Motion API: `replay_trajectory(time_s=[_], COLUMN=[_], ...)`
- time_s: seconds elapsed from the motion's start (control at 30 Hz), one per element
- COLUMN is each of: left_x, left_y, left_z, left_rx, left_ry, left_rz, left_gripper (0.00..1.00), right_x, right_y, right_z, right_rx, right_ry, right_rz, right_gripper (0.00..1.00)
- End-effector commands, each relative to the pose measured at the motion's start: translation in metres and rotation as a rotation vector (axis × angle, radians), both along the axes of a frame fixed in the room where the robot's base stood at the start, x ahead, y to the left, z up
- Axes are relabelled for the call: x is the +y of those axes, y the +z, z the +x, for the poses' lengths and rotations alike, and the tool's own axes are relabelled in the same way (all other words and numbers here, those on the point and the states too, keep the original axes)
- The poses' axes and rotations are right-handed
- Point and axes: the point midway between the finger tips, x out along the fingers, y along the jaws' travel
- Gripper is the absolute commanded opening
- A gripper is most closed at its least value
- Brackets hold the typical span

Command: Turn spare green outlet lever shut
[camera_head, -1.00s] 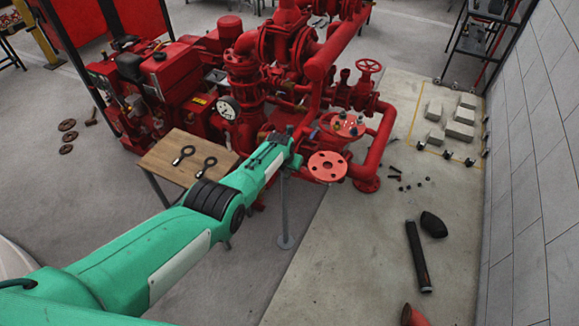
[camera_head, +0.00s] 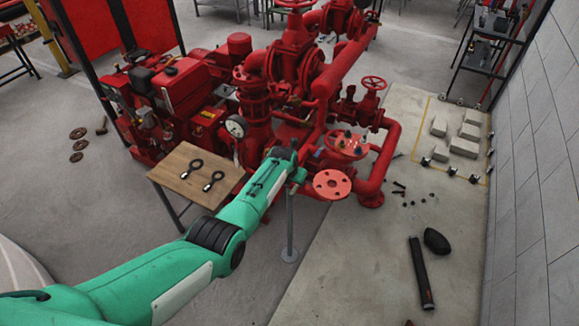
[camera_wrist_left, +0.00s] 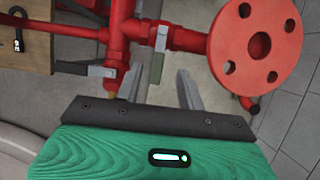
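My left gripper (camera_wrist_left: 160,72) is open. Its two fingers show on either side of the greenish lever, with gaps; I cannot tell how deep the lever sits between them. Another grey lever (camera_wrist_left: 88,70) is on the pipe to the left. In the head view, my left gripper (camera_head: 298,178) is beside the red outlet flange (camera_head: 332,184), and the levers there are hidden by my arm. My right gripper is not in view.
A black cylinder (camera_head: 420,272) lies on the floor at right, near the grey wall (camera_head: 535,170).

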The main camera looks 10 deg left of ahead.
Motion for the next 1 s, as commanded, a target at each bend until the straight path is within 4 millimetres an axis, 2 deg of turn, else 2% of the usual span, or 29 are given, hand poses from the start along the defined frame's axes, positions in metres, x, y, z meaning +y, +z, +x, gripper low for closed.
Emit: replay_trajectory(time_s=[0.07, 0.33, 0.7, 1.0], left_x=[0.002, 0.005, 0.008, 0.011], left_y=[0.011, 0.036, 0.072, 0.085], left_z=[-0.004, -0.014, -0.027, -0.033], left_rx=[-0.002, -0.003, -0.004, -0.001], left_ry=[0.001, 0.001, 0.000, -0.001], left_rz=[0.000, -0.001, -0.001, 0.001], left_gripper=[0.39, 0.39, 0.39, 0.39], right_x=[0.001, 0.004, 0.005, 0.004], right_y=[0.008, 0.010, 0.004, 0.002], right_z=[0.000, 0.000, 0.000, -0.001], right_rx=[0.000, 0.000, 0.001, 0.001], right_ry=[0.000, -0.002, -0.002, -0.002], right_rz=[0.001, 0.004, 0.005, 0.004], right_gripper=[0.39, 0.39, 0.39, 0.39])
